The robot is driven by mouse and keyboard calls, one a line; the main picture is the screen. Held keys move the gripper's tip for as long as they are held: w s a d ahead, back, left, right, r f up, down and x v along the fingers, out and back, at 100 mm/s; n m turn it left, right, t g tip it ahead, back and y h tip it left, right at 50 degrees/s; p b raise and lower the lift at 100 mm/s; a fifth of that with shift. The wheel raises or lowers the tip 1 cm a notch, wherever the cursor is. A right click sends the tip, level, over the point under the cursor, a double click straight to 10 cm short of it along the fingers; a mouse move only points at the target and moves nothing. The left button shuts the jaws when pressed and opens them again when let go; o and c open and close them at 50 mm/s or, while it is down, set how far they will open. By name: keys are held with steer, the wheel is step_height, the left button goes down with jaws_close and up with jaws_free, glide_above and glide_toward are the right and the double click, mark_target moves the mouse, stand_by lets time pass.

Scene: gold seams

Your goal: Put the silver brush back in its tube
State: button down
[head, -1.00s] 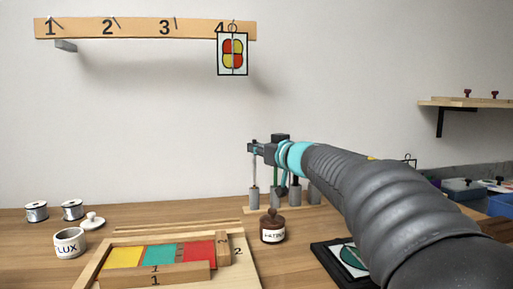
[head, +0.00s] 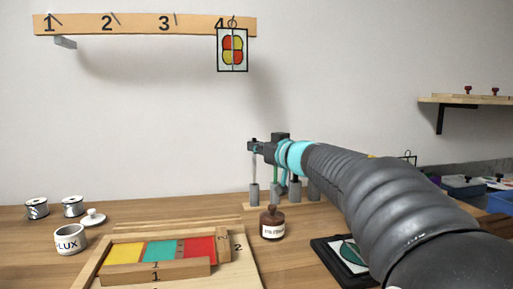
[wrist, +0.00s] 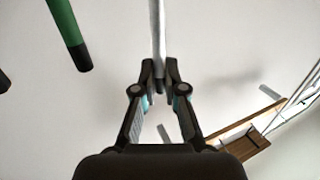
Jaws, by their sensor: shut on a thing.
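The silver brush (head: 254,167) hangs upright below my gripper (head: 252,147) at the left end of the tube rack. In the wrist view, my gripper (wrist: 159,76) is shut on the silver brush (wrist: 157,28), a thin pale rod running up out of the picture. A grey tube (head: 254,196) stands directly below the brush in the head view. The brush's lower end meets the tube's top there; I cannot tell whether it is inside or just in front of or behind it.
Several other grey tubes (head: 295,191) stand to the right, partly behind my arm. A green brush (wrist: 68,36) shows close by in the wrist view. A wooden tray (head: 249,270) with coloured panes lies at the front.

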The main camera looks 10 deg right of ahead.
mark_target(255, 162)
steer(key=shift+f+b, duration=0.65)
steer(key=shift+f, duration=1.1)
steer(key=shift+p, duration=0.45)
stand_by(0.6)
steer(key=shift+f, duration=0.6)
stand_by(0.8)
steer(key=c, duration=0.7)
jaws_free()
step_height(255, 162, up, 7)
stand_by(0.7)
stand_by(0.5)
